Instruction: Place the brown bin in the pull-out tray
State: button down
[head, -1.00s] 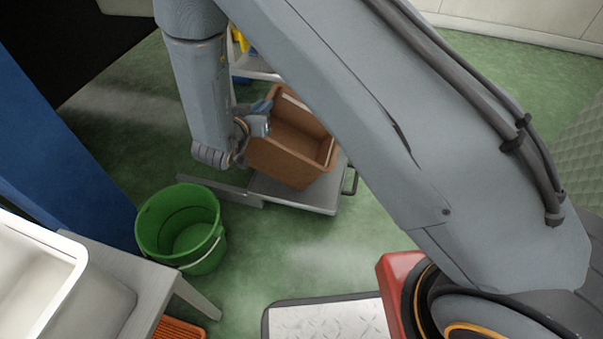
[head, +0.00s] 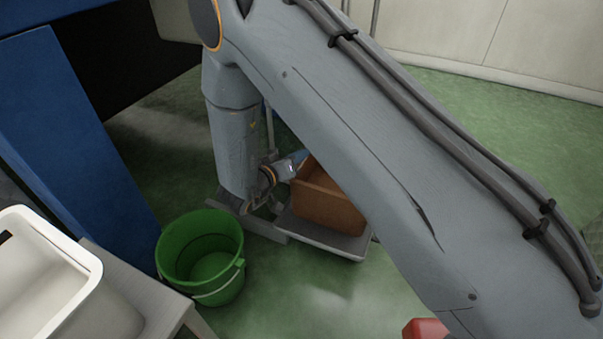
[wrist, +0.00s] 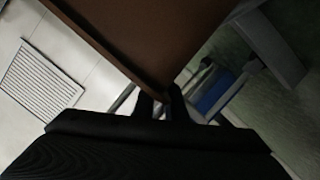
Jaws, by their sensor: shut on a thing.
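The brown bin (head: 328,205) is an open box, partly hidden behind my arm in the head view. It is over the grey pull-out tray (head: 322,240), low near the floor; I cannot tell whether its base touches the tray. My gripper (head: 297,163) is at the bin's upper left side. In the wrist view the dark fingers (wrist: 160,106) are shut on the edge of the brown bin (wrist: 150,40), which fills the top middle of the picture.
A green bucket (head: 203,262) stands on the floor left of the tray. A white tub (head: 45,275) sits on a grey table (head: 150,285) at lower left. A blue panel (head: 80,130) rises at left.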

aim_at(305, 164)
notch_tip(305, 164, down, 5)
jog(key=b, duration=0.2)
jog(key=shift+r+b, duration=0.1)
jog(key=shift+b, duration=0.25)
jog(key=c, duration=1.8)
grip_release()
